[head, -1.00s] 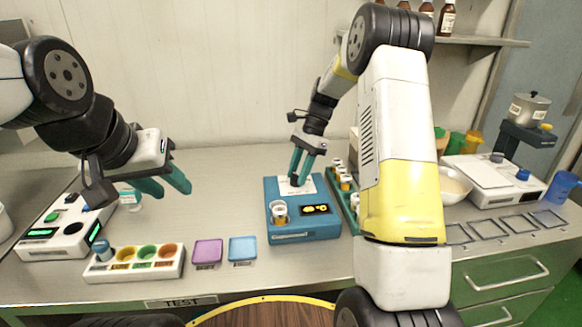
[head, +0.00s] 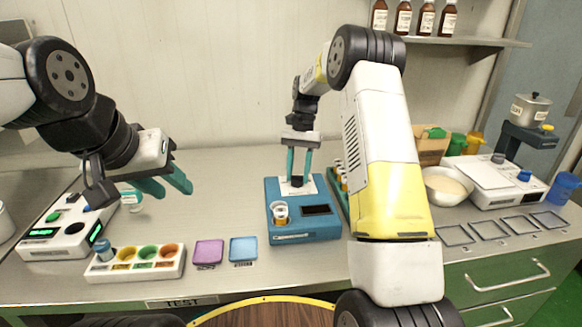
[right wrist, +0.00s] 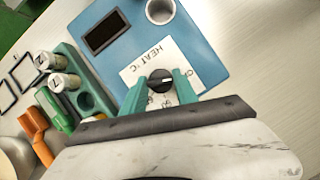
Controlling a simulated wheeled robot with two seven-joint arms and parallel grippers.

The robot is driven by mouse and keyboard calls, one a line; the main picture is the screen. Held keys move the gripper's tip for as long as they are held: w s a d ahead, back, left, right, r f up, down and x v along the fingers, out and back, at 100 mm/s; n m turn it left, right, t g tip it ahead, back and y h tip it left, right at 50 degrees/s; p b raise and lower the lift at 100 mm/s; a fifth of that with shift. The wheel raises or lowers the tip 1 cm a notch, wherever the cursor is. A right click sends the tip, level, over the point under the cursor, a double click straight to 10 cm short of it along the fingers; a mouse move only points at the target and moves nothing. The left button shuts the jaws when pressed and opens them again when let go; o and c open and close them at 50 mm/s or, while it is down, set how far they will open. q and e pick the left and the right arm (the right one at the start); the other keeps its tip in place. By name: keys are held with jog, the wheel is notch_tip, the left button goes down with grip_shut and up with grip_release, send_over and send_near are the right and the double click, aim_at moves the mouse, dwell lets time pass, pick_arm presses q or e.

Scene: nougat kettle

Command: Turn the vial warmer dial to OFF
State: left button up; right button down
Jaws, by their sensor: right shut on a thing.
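The vial warmer (head: 305,232) is a blue box in the middle of the table, with a vial (head: 280,213) in its front left well. Its display (head: 315,210) is dark. My right gripper (head: 298,176) points down at the warmer's back, shut on the black dial (head: 296,181). In the right wrist view the dial (right wrist: 160,79) sits between the two teal fingers, over a white label (right wrist: 150,68) reading HEAT °C. The fingers and gripper body hide part of the label, so the setting cannot be read for sure. My left gripper (head: 171,187) is open and empty at the left.
A green rack of vials (head: 342,180) stands close right of the warmer. A purple tray (head: 208,252) and a blue tray (head: 243,249) lie to its left, beside a white holder with coloured wells (head: 135,265). A bowl (head: 447,184) and scale (head: 490,180) are further right.

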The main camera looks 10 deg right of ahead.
dwell(0.5)
jog(key=c, duration=0.9)
grip_release()
jog(key=shift+c, duration=0.2)
jog(key=v, duration=0.7)
jog(key=shift+w+r, duration=0.15)
jog(key=shift+r, duration=0.2)
